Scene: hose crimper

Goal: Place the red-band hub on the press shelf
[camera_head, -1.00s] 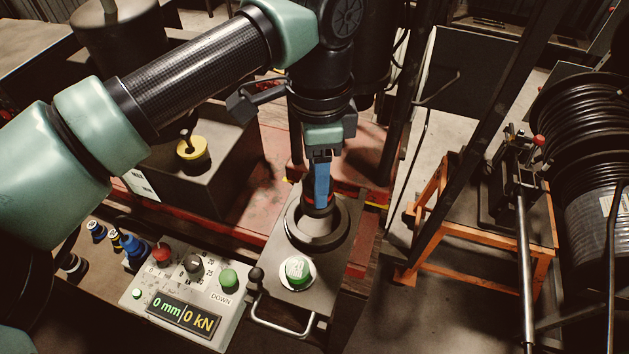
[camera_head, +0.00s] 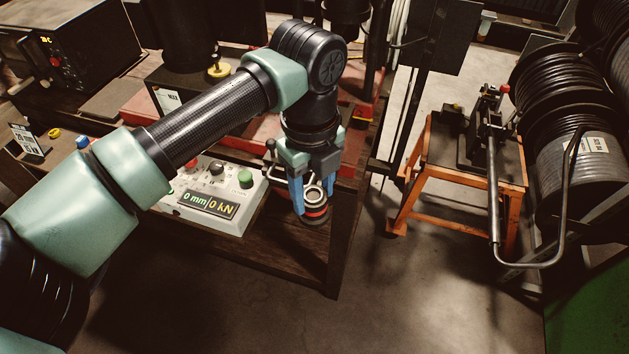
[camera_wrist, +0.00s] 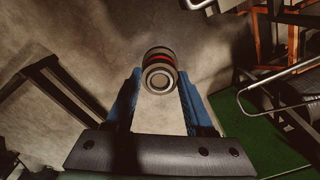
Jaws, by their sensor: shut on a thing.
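My gripper (camera_head: 313,196) has blue fingers and is shut on the red-band hub (camera_head: 316,213), a dark round piece with a red band and a pale metal ring at its end. It hangs over the floor in front of the bench edge, touching nothing but the fingers. The wrist view shows the hub (camera_wrist: 160,75) between the fingertips (camera_wrist: 160,82), its round end facing the camera. I cannot pick out the press shelf for sure; my arm and wrist hide part of the press area behind.
The control panel (camera_head: 212,197) reading 0 mm and 0 kN stands on the bench (camera_head: 300,255), left of the gripper. An orange stand (camera_head: 424,190) with a long-handled tool is at right, near hose reels (camera_head: 575,165). The floor (camera_head: 400,300) in front is clear.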

